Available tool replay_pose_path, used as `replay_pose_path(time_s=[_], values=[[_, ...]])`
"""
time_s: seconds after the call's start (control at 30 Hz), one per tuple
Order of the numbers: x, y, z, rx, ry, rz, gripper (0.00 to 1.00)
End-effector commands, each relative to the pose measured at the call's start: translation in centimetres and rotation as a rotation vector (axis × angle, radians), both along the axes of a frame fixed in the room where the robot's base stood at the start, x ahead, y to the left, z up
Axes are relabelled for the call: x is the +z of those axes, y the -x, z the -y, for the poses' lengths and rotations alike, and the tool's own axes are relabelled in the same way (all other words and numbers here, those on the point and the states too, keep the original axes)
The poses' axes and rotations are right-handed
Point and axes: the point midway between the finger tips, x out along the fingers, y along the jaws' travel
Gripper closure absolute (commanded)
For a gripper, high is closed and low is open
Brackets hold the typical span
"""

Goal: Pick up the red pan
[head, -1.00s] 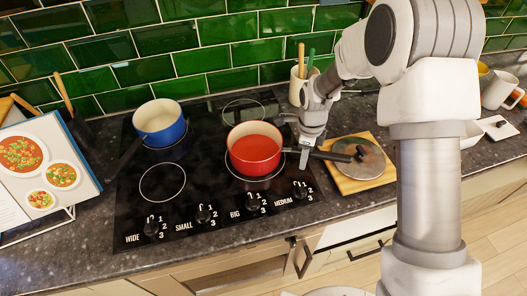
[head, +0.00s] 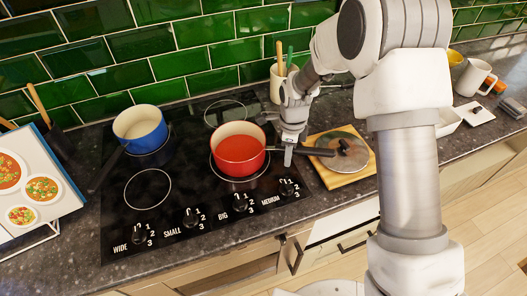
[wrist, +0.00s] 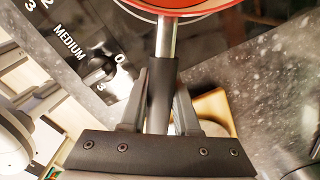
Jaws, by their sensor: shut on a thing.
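My gripper (head: 289,150) comes down from above over the handle, just right of the pan. In the wrist view my gripper (wrist: 162,88) has one finger on each side of the handle (wrist: 163,75) and is shut on it. The pan's red edge (wrist: 200,6) shows at the top there. I cannot tell whether the pan's base is clear of the hob.
A blue pot (head: 142,138) stands at the hob's back left. A lid (head: 343,150) lies on a wooden board (head: 348,181) right of the hob, near the handle's end. A utensil crock (head: 276,88) stands behind. A cookbook (head: 62,196) stands at left. The front-left ring is bare.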

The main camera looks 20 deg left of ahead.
Motion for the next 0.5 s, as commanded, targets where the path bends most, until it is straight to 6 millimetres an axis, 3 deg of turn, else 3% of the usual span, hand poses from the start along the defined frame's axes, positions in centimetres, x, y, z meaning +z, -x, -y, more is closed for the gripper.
replay_pose_path(time_s=[0.27, 0.5], values=[[1.2, -0.1, -0.1, -0.001, -0.003, 0.005, 1.00], [4.5, 0.0, 0.1, 0.000, -0.004, 0.006, 1.00]])
